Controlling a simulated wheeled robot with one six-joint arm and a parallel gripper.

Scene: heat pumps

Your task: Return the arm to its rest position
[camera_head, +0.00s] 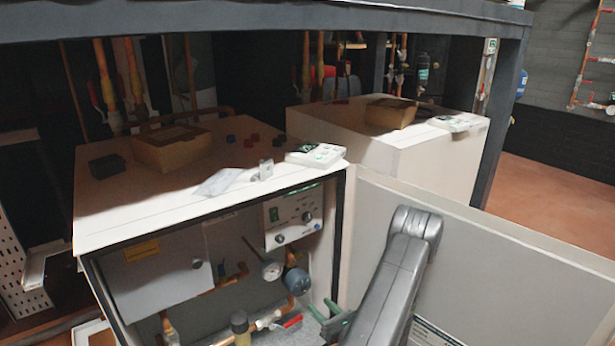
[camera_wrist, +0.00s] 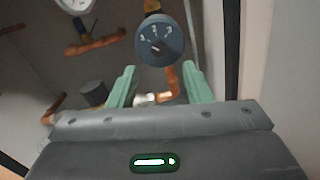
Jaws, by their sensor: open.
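My gripper (camera_head: 328,312) is at the open front of the near heat pump cabinet (camera_head: 130,226), low on its right side. In the wrist view my gripper (camera_wrist: 159,70) shows two green fingers spread apart with nothing held between them. A round blue-grey dial (camera_wrist: 160,40) with numerals lies just beyond the fingertips; it also shows in the head view (camera_head: 297,280). I cannot tell whether the fingers touch it. My grey arm (camera_head: 400,270) reaches down in front of the open cabinet door and hides part of it.
The open white door (camera_head: 480,262) stands right of my arm. Copper pipes, a gauge (camera_head: 271,270) and a red-handled valve (camera_head: 290,321) crowd the cabinet. A box (camera_head: 171,148) and a controller (camera_head: 316,155) sit on top. A dark frame beam (camera_head: 250,18) crosses above. Open floor (camera_head: 560,180) lies far right.

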